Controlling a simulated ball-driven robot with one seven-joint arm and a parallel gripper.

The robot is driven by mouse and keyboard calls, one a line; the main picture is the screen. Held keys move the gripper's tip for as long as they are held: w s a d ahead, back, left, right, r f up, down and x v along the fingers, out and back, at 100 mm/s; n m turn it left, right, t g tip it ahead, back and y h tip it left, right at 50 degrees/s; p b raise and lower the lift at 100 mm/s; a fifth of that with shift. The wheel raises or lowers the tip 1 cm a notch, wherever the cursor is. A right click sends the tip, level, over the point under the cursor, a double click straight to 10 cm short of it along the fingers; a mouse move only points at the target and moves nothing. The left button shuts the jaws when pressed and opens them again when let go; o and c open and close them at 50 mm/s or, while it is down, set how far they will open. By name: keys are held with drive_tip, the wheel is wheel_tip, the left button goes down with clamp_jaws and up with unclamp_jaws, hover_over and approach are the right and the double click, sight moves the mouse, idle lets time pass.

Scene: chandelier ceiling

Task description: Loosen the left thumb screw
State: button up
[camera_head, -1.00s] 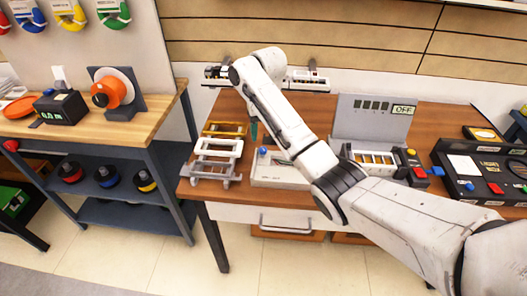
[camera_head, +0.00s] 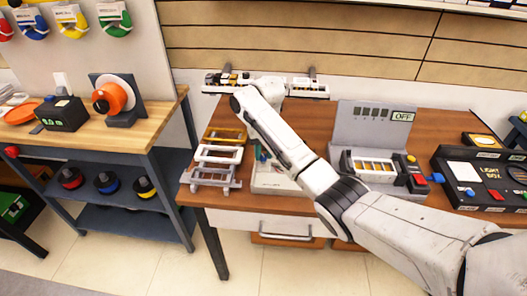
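A low white box (camera_head: 268,184) stands on the wooden table, mostly hidden behind my arm. A small blue knob (camera_head: 258,151) shows at its upper left; it may be the left thumb screw, but it is too small to be sure. A second screw is not visible. My gripper (camera_head: 264,156) seems to be the small teal part right beside the blue knob, largely covered by my forearm. I cannot tell whether it touches the knob or whether its fingers are open.
White and yellow racks (camera_head: 214,165) stand close left of the box. A grey machine with an OFF display (camera_head: 375,120) stands to the right, then a black light box (camera_head: 487,178). A strip of parts (camera_head: 265,84) lines the back. Bare wood (camera_head: 312,120) lies behind my arm.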

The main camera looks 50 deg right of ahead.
clamp_jaws()
